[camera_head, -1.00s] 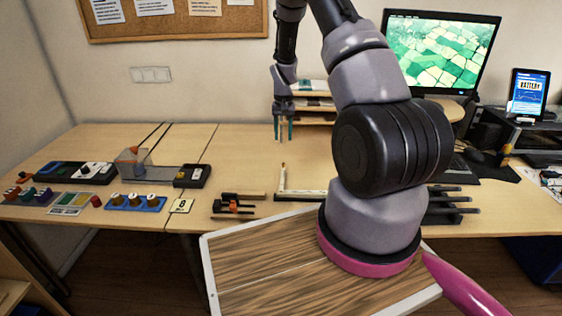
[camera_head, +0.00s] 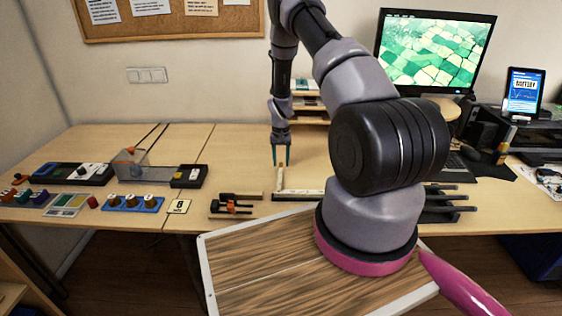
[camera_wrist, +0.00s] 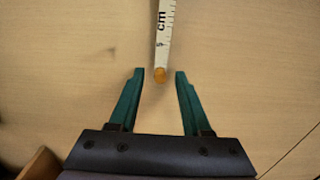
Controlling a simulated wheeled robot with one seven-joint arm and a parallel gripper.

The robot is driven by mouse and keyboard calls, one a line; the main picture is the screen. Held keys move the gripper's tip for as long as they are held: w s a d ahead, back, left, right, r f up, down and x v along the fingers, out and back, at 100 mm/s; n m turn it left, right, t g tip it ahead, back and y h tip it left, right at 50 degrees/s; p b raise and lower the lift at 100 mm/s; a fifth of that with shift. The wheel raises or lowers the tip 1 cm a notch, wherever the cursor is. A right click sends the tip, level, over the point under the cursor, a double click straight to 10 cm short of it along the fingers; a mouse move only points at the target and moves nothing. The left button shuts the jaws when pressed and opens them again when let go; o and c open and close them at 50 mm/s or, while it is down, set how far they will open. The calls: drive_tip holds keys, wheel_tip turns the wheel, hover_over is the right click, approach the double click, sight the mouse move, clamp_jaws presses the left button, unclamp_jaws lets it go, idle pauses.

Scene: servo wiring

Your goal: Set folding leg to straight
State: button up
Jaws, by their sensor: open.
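The folding rule lies on the table in an L shape. Its pale folding leg (camera_head: 279,183) points toward the back of the table, at about a right angle to the other leg (camera_head: 303,195), which runs right. In the wrist view the leg (camera_wrist: 165,30) shows "cm" marks and an orange round tip (camera_wrist: 160,75). My gripper (camera_head: 280,163) points down above the leg's far end, open and empty. In the wrist view my gripper's green fingertips (camera_wrist: 160,72) stand on either side of the orange tip; whether they touch the table is unclear.
A dark clamp-like part with orange (camera_head: 232,206) lies left of the rule. Black prongs (camera_head: 448,205) stand to the right, partly behind my arm. A blue tray with knobs (camera_head: 133,203) and a card marked 8 (camera_head: 179,206) lie further left. The table behind the rule is mostly clear.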

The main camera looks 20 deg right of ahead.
clamp_jaws()
idle(1.4)
